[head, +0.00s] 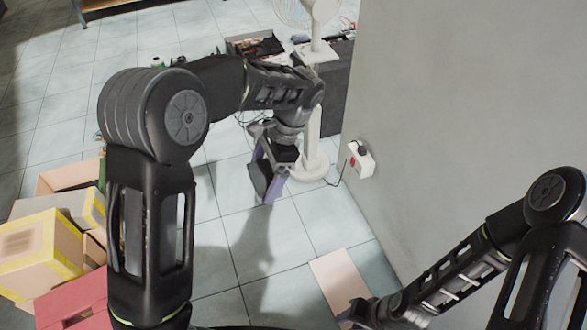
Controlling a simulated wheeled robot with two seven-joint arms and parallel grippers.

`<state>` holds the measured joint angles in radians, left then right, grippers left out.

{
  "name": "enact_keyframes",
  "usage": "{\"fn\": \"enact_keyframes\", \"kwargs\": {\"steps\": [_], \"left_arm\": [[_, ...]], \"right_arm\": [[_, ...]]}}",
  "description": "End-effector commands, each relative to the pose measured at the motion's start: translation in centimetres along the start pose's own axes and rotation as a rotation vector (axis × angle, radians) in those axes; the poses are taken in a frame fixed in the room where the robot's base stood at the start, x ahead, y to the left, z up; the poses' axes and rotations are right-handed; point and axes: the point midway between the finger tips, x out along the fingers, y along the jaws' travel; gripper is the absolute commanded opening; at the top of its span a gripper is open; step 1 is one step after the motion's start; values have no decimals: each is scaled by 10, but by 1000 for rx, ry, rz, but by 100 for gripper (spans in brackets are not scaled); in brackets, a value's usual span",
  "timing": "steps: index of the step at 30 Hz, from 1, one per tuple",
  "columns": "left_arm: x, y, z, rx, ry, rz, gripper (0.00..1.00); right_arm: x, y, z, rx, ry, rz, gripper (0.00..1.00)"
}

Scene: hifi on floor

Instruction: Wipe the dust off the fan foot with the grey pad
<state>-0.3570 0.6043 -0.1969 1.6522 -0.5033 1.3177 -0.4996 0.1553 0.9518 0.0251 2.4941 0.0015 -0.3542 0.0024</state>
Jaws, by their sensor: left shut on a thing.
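A white pedestal fan stands by the wall, with its round foot (309,168) on the tiled floor and its pole partly hidden behind my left wrist. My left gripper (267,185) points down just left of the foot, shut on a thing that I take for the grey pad. The pad is mostly hidden by the fingers, and I cannot tell whether it touches the foot or the floor. Dust on the foot is too small to make out. My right gripper (356,314) is low at the bottom, its jaws too small and dark to read.
A white socket box (360,160) with a cable is on the wall right of the foot. A dark cabinet (335,85) stands behind the fan. Cardboard boxes (45,250) are stacked at left. A beige board (340,279) lies near my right gripper. Floor in front is clear.

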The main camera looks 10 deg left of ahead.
Motion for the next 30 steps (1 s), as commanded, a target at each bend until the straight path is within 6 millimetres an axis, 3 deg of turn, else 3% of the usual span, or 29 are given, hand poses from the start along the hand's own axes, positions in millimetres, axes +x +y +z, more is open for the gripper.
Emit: {"fn": "enact_keyframes", "kwargs": {"steps": [7,10,21,30], "left_arm": [[1,0,0,-9,1,4,51],[12,-1,-5,-82,6,38,51],[104,-6,-47,-810,3,340,51],[110,-6,-51,-881,0,365,51]], "right_arm": [[0,0,0,0,0,0,36],[0,0,0,0,0,0,36],[0,0,0,0,0,0,36],[0,0,0,0,0,0,36]]}}
